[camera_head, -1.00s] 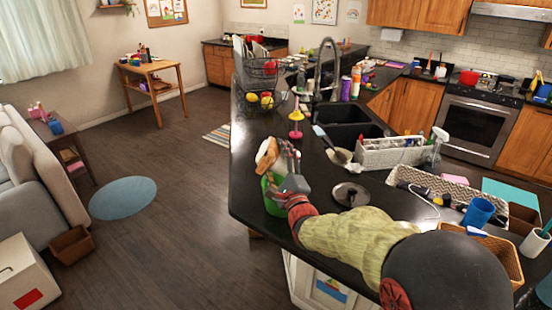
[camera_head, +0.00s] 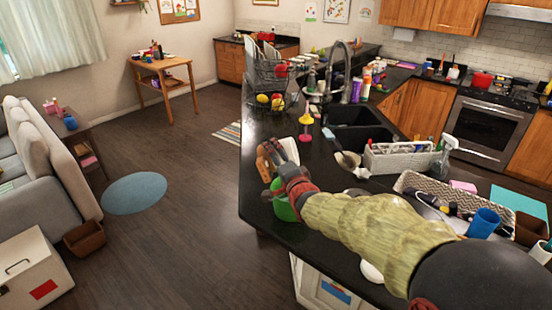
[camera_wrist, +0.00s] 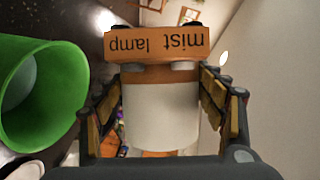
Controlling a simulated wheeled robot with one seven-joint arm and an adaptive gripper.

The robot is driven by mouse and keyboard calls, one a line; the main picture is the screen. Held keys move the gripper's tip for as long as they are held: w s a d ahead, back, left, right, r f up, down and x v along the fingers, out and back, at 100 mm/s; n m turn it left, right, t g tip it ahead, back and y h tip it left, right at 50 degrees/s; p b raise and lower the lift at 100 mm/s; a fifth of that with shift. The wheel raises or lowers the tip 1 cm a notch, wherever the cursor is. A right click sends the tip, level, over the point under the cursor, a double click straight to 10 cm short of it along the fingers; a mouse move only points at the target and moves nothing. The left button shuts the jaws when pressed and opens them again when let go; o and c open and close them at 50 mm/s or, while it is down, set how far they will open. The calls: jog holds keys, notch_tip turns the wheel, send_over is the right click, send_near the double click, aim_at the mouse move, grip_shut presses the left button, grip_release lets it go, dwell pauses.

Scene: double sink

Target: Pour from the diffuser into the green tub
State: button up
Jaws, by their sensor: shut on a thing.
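The diffuser (camera_wrist: 160,112) has a white body and a wood-coloured band marked "mist lamp", which reads upside down in the wrist view. My gripper (camera_wrist: 160,78) is shut on it, with a finger on each side. In the head view the diffuser's wooden part (camera_head: 266,163) shows tilted at the end of my gripper (camera_head: 280,162), above the counter. The green tub (camera_head: 283,210) stands on the counter just below my gripper and is partly hidden by it. In the wrist view the tub (camera_wrist: 70,75) is left of the diffuser. No flow of contents shows.
The black counter (camera_head: 262,130) has its edge just left of the tub. A pink and yellow item (camera_head: 306,122), a fruit basket (camera_head: 270,100) and the sink (camera_head: 362,120) lie beyond. A grey caddy (camera_head: 400,158) and a patterned tray (camera_head: 470,205) stand to the right.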

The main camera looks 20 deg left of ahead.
jog(key=shift+r+n, duration=0.4)
jog(key=shift+r, duration=0.25)
jog(key=r+n+h, duration=0.2)
jog(key=shift+n+g, duration=0.3)
jog(key=shift+n, duration=0.1)
jog(key=r+n+p, duration=0.1)
jog(key=p, duration=0.2)
jog(key=shift+r+p, duration=0.1)
jog(key=shift+p, duration=0.25)
jog(key=shift+r+h+p, duration=0.1)
jog(key=shift+h+p, duration=0.2)
jog(key=shift+p, duration=0.6)
jog(key=r+n+h+p, duration=0.1)
jog(key=n+p, duration=0.1)
jog(key=p, duration=0.9)
jog(key=shift+r, duration=0.3)
jog(key=shift+n+p, duration=0.3)
jog(key=shift+p, duration=0.25)
jog(key=shift+h+p, duration=0.3)
jog(key=shift+p, duration=0.05)
jog(key=shift+r+p, duration=0.3)
jog(key=shift+p, duration=0.6)
jog(key=r+n+h+p, duration=0.1)
jog(key=p, duration=0.4)
